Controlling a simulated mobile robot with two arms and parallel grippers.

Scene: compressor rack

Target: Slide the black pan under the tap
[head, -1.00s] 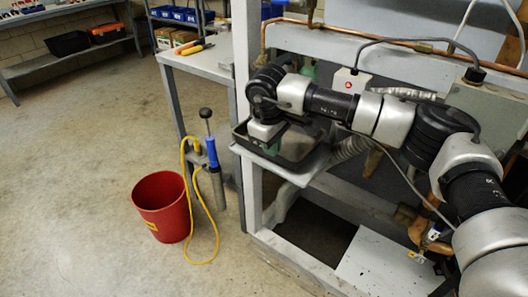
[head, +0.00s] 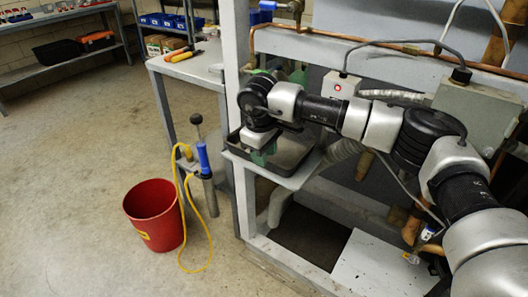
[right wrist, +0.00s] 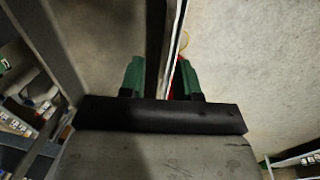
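The black pan (head: 292,152) sits on a light grey shelf (head: 291,181) at the side of the rack, partly hidden by my right arm. My right gripper (head: 262,155) points down at the pan's near left side. In the right wrist view its green fingers (right wrist: 160,80) stand apart, one on each side of a thin upright wall (right wrist: 174,45) that looks like the pan's rim. A gap shows between the left finger and the wall; the right finger is close to it. A brass tap with a blue handle (head: 290,7) is at the top, above the pan. My left gripper is out of view.
A copper pipe (head: 350,39) and a grey box with a red light (head: 340,86) are behind my right arm. A rack post (head: 236,60) stands left of the pan. A red bucket (head: 154,215) and a pump with yellow hose (head: 205,170) are on the floor.

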